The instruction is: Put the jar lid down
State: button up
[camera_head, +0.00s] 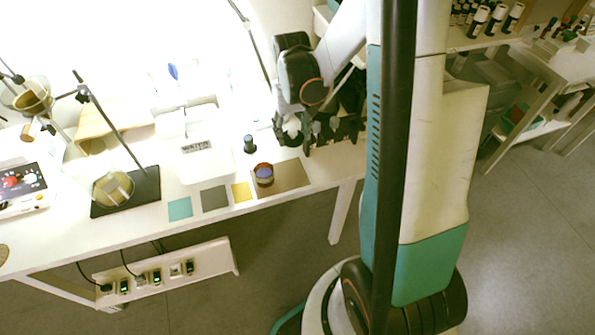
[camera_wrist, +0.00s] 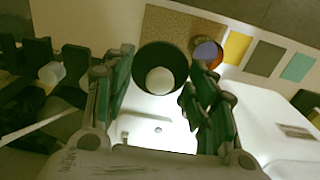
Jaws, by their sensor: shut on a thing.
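My gripper (camera_wrist: 161,66) is shut on the jar lid (camera_wrist: 160,86), a dark round piece with a pale disc in its middle, held between the two green-padded fingers in the wrist view. In the head view my gripper (camera_head: 298,143) hangs over the table's right part, and the lid is hard to make out there. An open amber jar (camera_head: 263,177) with purple contents stands on a brown mat (camera_head: 292,176), to the left of and nearer than my gripper. The jar also shows in the wrist view (camera_wrist: 207,51), just beyond the right fingertip, apart from the lid.
A small dark bottle (camera_head: 249,144) stands behind the jar. Yellow (camera_head: 241,192), grey (camera_head: 214,198) and teal (camera_head: 180,209) squares lie along the front edge. A dark rack (camera_head: 345,127) is close by my gripper. The brown mat's right part is clear.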

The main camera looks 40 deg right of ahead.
aim_at(292, 137)
notch_tip(292, 137, down, 17)
jog(key=b, duration=0.5)
jog(key=shift+b, duration=0.35)
jog(key=shift+f, duration=0.1)
jog(key=shift+f, duration=0.15)
jog(key=o, duration=0.9)
notch_tip(292, 137, up, 12)
jog(key=p, duration=0.5)
jog(key=shift+r, duration=0.2)
